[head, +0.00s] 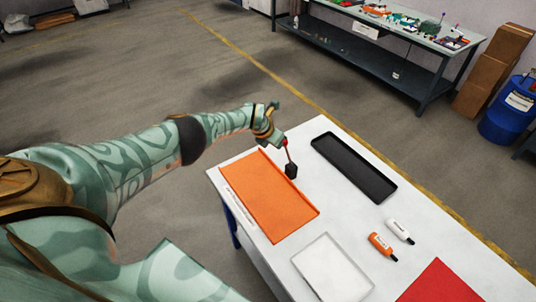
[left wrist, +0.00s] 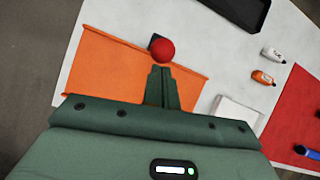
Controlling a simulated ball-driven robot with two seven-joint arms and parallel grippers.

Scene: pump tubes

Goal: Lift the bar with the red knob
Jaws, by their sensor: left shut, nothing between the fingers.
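The red knob (head: 286,143) tops a thin bar that rises from a small black block (head: 291,171) at the right edge of the orange tray (head: 262,205). The knob (left wrist: 162,50) also shows in the left wrist view, just past my left fingertips, with a dark piece partly hidden behind it. My left gripper (head: 280,136) is at the knob's upper left in the head view. In the left wrist view my left gripper (left wrist: 160,70) has its fingers together and nothing between them. Whether they touch the knob is unclear. My right gripper is not in view.
A black tray (head: 353,168) lies to the right of the bar. An orange bottle (head: 381,246), a white bottle (head: 400,231), a white tray (head: 333,270) and a red mat (head: 438,284) lie nearer on the white table.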

